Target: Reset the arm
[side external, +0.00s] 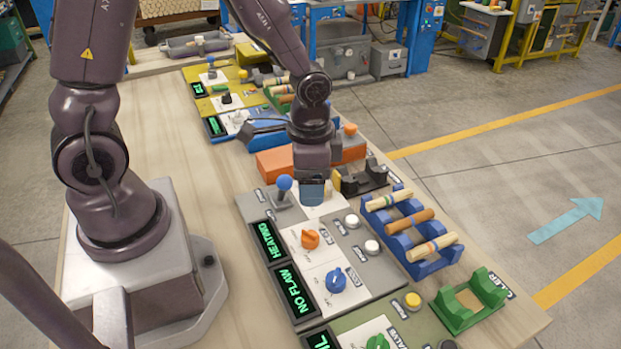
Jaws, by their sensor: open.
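My gripper (313,192) points down over the near grey control panel (345,262), close above a white plate on it. Its fingers are small and blue-grey here, and the gap between them is hard to see. I see nothing held in it. A blue ball-topped lever (284,184) stands just left of the gripper. Right of it is a black holder (362,180). My arm reaches over from its base at the left of the table.
Right of the panel, a blue rack (418,255) holds turned wood pieces (409,233). A green cradle (470,300) stands nearer the front. An orange block (273,162) lies behind the gripper. Displays read "HEATING" (268,241) and "NO FLAW" (294,292). Bare tabletop (170,140) lies left of the panels.

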